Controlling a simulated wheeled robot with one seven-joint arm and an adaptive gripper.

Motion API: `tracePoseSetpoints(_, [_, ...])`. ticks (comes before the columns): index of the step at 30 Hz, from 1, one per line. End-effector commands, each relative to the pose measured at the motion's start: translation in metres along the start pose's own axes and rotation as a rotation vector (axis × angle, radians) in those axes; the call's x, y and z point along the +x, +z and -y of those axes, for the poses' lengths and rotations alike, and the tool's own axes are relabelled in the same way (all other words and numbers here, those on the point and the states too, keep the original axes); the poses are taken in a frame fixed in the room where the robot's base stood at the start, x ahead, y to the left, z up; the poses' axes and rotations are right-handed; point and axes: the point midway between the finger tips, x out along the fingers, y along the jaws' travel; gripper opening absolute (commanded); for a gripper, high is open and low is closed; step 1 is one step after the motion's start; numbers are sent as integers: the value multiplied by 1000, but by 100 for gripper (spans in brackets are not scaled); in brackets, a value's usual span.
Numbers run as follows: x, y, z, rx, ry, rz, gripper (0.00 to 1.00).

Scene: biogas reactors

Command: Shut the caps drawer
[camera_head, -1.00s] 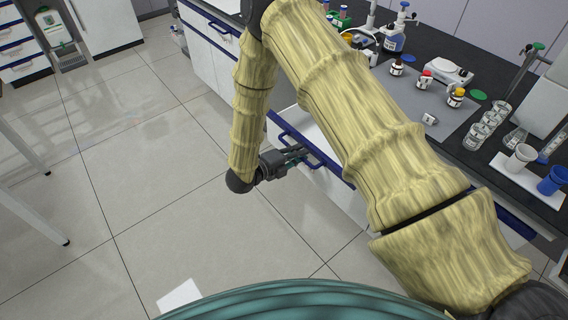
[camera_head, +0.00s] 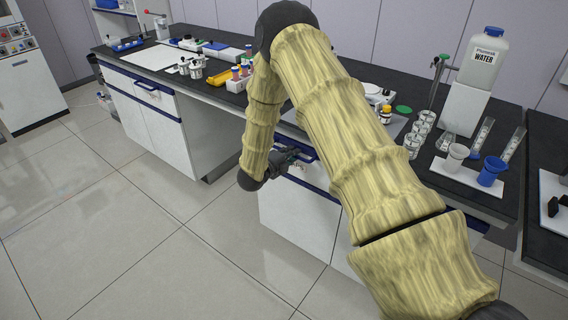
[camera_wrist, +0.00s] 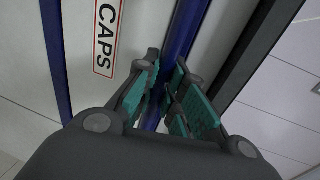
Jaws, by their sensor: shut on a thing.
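The caps drawer shows in the wrist view as a pale front (camera_wrist: 135,25) with a red-framed CAPS label (camera_wrist: 104,38) and a blue bar handle (camera_wrist: 182,35). My gripper (camera_wrist: 168,88) has its teal-padded fingers on either side of the handle and is shut on it. In the head view my gripper (camera_head: 288,160) is at the drawer front under the bench, left of my arm. No open drawer interior shows there. My arm covers part of the drawer, so I cannot tell if it is fully flush.
The dark benchtop (camera_head: 225,98) above carries a tube rack, glassware, a white cup (camera_head: 455,157), a blue cup (camera_head: 490,170) and a water bottle (camera_head: 484,55). Another cabinet with a blue handle (camera_head: 146,87) stands left. The tiled floor (camera_head: 130,220) in front is clear.

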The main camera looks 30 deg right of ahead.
Motion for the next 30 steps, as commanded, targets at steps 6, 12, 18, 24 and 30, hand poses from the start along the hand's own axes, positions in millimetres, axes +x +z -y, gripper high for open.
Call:
tracePoseSetpoints(6, [6,1,1,1,0,2,0])
tracePoseSetpoints(12, [7,1,2,2,-2,1,0])
tracePoseSetpoints(18, [6,1,2,2,-2,1,33])
tracePoseSetpoints(24, [6,1,2,1,-1,1,33])
tracePoseSetpoints(30, [0,1,1,0,0,1,33])
